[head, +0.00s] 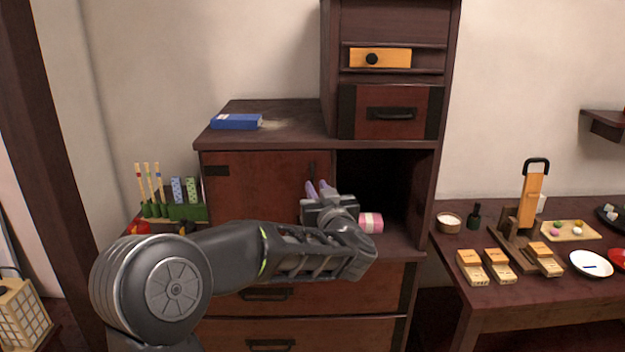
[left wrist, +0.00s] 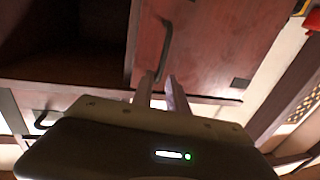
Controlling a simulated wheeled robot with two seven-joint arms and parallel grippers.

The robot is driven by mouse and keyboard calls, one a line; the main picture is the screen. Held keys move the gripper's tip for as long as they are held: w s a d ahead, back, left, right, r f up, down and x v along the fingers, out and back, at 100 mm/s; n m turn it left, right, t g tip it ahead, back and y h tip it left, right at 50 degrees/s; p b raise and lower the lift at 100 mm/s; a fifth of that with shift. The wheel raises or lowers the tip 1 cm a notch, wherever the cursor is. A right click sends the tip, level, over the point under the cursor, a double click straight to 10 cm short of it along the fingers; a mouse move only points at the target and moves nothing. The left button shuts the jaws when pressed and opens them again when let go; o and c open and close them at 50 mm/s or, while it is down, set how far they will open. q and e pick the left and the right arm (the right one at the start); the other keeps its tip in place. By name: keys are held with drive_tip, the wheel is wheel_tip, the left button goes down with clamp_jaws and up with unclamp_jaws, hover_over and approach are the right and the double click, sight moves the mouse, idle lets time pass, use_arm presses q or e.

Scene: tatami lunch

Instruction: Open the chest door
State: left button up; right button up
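The chest (head: 270,130) is dark wood. Its red-brown door panel (head: 255,185) covers the left part of the middle compartment, and the right part is an open dark space (head: 385,175). A dark vertical handle (head: 312,170) is near the panel's right edge; the handle also shows in the left wrist view (left wrist: 165,48). My left gripper (head: 320,188) is in front of the panel's right edge, at the handle's lower end. In the left wrist view its two fingers (left wrist: 161,80) are apart with a narrow gap; contact with the handle is unclear. My right gripper is out of view.
A pink-and-white roll (head: 371,223) lies in the open compartment, right of my gripper. A blue box (head: 236,122) lies on the chest top. Drawers (head: 265,300) are below. A side table (head: 520,290) at right holds wooden blocks and dishes.

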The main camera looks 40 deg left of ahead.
sight(313, 180)
use_arm(q)
drive_tip(key=x, duration=0.5)
drive_tip(key=shift+w+a, duration=0.25)
drive_tip(key=shift+c, duration=0.6)
clamp_jaws()
idle(0.6)
